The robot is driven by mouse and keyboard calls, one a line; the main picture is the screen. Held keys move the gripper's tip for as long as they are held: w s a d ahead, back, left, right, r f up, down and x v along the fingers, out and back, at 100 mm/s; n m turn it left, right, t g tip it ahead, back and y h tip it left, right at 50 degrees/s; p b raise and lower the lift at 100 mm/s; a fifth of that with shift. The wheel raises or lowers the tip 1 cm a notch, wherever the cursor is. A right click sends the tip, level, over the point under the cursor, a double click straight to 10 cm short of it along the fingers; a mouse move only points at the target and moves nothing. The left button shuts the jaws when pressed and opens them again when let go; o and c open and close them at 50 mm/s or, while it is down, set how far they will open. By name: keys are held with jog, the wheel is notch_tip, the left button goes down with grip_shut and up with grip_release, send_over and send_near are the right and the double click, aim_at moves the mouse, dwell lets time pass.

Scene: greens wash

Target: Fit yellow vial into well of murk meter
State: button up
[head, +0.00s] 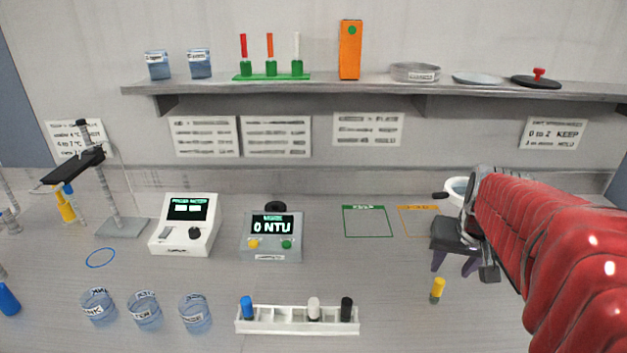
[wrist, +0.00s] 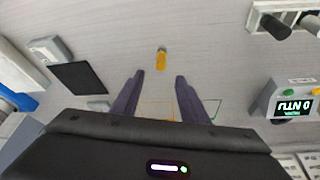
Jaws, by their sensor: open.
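The yellow vial (head: 437,290) stands upright on the bench, right of the rack, with a yellow cap and darker lower part. It also shows in the wrist view (wrist: 160,60), just beyond the fingertips and between their lines. My gripper (head: 456,268) is open and empty, fingers pointing down, slightly right of and behind the vial. The wrist view shows both purple fingers (wrist: 160,80) apart. The murk meter (head: 270,251) is a grey box reading 0 NTU, left of the vial; it shows at the right of the wrist view (wrist: 274,101). A dark round part (head: 275,206) sits at its back.
A white rack (head: 298,327) holds blue, white and black capped vials, left of the yellow vial. A white meter (head: 185,238) and several blue beakers (head: 145,311) stand further left. Green (head: 368,221) and orange (head: 418,221) outlines mark bare bench behind. A shelf (head: 330,87) runs above.

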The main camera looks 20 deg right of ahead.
aim_at(441, 282)
jog(key=shift+x, duration=2.1)
jog(key=shift+x, duration=2.6)
jog(key=shift+a, duration=0.1)
grip_shut()
